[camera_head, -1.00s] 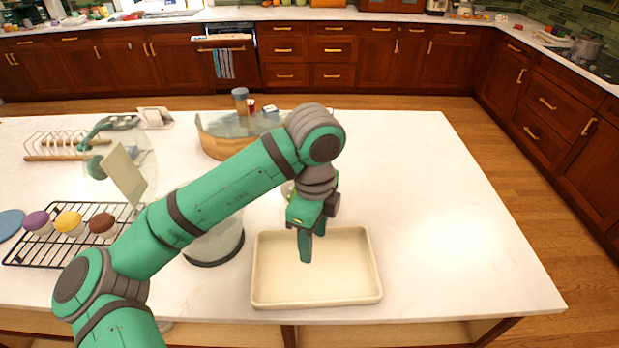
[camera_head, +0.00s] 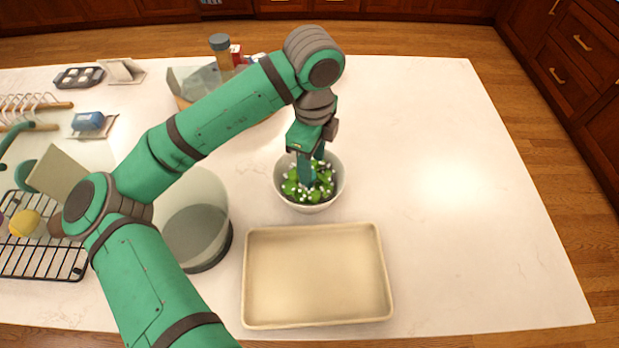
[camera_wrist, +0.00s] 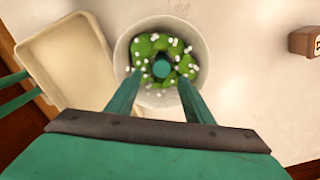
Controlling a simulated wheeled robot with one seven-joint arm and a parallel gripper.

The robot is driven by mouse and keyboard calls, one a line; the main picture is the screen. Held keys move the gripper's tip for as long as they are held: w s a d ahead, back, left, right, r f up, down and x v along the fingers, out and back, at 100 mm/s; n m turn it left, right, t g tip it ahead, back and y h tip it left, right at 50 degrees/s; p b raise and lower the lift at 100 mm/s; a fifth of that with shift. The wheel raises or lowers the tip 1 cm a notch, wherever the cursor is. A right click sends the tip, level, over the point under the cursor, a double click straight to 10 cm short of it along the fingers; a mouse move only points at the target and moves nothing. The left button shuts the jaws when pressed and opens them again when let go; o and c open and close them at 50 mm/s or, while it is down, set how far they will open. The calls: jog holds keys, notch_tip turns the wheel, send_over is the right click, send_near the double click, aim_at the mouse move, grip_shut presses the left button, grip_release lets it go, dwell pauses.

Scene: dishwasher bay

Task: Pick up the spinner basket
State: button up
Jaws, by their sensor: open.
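The spinner basket appears to be the round white bowl (camera_head: 310,208) on the counter behind the tray. It also shows in the wrist view (camera_wrist: 123,55). It holds green leaves (camera_wrist: 150,46) with small white bits, and a round teal-grey post (camera_wrist: 162,68) stands in its middle. My gripper (camera_head: 307,182) points down over the bowl, its fingers among or just above the leaves. In the wrist view my open gripper (camera_wrist: 160,82) has one finger on each side of the post. I cannot tell how deep the fingertips are or whether they touch it.
A beige tray (camera_head: 318,227) lies in front of the bowl. A clear container with a dark base (camera_head: 205,263) stands left of it. A wooden-sided bin (camera_head: 180,92) with jars is behind, and a black wire rack (camera_head: 75,270) is at left. The counter's right side is clear.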

notch_tip(320, 180, down, 3)
jog(key=shift+r, duration=0.2)
jog(key=shift+w+a+f, duration=0.1)
jog(key=shift+a+f, duration=0.05)
jog(key=shift+f, duration=1.15)
jog(key=shift+w+a+f, duration=0.1)
jog(key=shift+a+f, duration=0.05)
jog(key=shift+f, duration=1.15)
grip_shut()
jog(key=shift+r, duration=0.15)
